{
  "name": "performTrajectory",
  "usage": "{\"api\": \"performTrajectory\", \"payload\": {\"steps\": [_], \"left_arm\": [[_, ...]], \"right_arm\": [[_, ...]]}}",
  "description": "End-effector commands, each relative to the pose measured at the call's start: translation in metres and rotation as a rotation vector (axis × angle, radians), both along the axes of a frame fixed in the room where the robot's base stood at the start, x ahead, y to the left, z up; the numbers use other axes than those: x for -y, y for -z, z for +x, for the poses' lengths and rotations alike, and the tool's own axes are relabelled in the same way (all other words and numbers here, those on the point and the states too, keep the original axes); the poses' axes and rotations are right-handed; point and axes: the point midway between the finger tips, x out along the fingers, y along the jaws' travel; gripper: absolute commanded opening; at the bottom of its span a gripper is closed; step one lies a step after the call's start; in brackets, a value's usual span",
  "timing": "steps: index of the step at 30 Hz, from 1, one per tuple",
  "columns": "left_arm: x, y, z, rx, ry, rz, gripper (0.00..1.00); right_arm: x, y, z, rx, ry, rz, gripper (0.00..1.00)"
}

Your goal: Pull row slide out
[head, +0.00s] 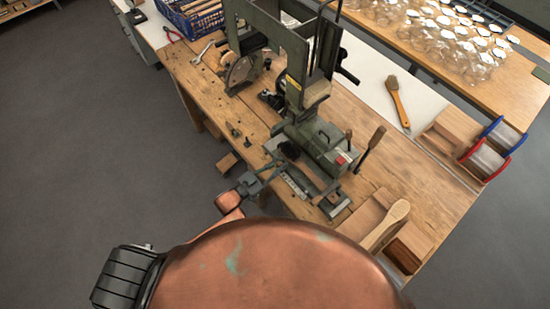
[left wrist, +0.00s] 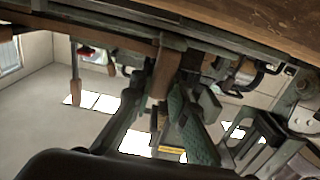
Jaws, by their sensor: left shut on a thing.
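The grey-green tufting machine (head: 318,145) stands on the wooden bench. Its row slide (head: 297,187), a low metal part with a scale, lies at the machine's front edge. My left gripper (head: 268,174) reaches to the slide from the lower left, at the bench edge. In the left wrist view the gripper's fingers (left wrist: 160,105) are shut around a brown handle-like piece (left wrist: 163,72) below the machine's rail. The exact grip is partly hidden in the head view. My right gripper is not in view.
A wooden brush block with handle (head: 398,212) and wooden trays lie at the bench's right end. A brush (head: 397,100) lies on the white surface. Open floor lies left of the bench.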

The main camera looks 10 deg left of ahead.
Motion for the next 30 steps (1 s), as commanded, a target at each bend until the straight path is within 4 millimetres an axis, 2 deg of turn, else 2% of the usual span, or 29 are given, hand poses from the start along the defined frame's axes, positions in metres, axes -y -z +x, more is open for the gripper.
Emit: {"api": "performTrajectory", "payload": {"steps": [7,8,16,25,30], "left_arm": [[0.006,0.002,-0.004,-0.002,0.009,-0.002,0.0],[0.006,0.002,-0.004,-0.002,0.009,-0.002,0.15],[0.005,0.002,-0.004,-0.001,0.007,-0.002,0.33],[0.002,0.001,-0.004,-0.001,0.005,-0.001,0.33],[-0.011,0.003,-0.02,-0.003,0.004,0.001,0.33]], "right_arm": [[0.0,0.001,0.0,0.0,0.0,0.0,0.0],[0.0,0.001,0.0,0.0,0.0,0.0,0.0],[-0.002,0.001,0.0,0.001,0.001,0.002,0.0],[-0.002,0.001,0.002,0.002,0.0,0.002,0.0],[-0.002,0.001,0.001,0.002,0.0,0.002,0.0]]}}
